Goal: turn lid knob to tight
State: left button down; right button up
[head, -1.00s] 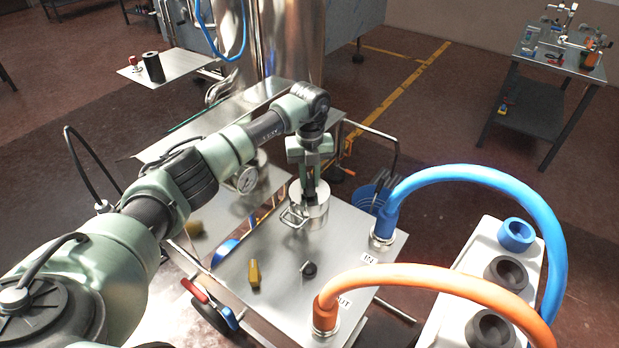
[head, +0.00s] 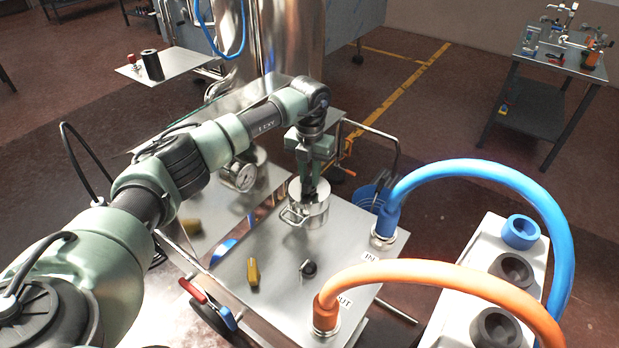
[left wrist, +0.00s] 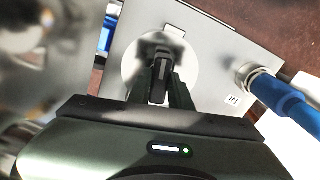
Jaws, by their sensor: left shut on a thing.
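A steel pot-like vessel with a round lid (head: 318,199) and a side handle stands on the metal cart top. My left gripper (head: 308,196) points straight down onto the lid and is shut on the dark lid knob. In the left wrist view the dark knob (left wrist: 159,82) sits between my two fingers at the middle of the round lid (left wrist: 136,70). The fingers hide much of the knob, and I cannot read any tight mark. My right gripper is not in view.
A blue hose (head: 470,170) at IN and an orange hose (head: 440,278) at OUT arch over the cart's right side. A yellow-brown piece (head: 253,273) and a small black knob (head: 308,268) stand in front of the vessel.

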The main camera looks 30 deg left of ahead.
aim_at(309, 178)
pick_arm(q)
jog(key=m+b, duration=0.1)
jog(key=m, duration=0.5)
jog(key=shift+m+b, duration=0.3)
jog(key=shift+b, duration=0.05)
jog(key=m+b, duration=0.1)
jog(key=m, duration=0.4)
jog(key=shift+r, duration=0.1)
jog(key=c, duration=1.3)
grip_release()
notch_tip(309, 178, up, 7)
jog(key=shift+f+b, duration=0.15)
jog(key=shift+b, duration=0.2)
jog(key=shift+r, duration=0.5)
jog(key=shift+r, duration=0.1)
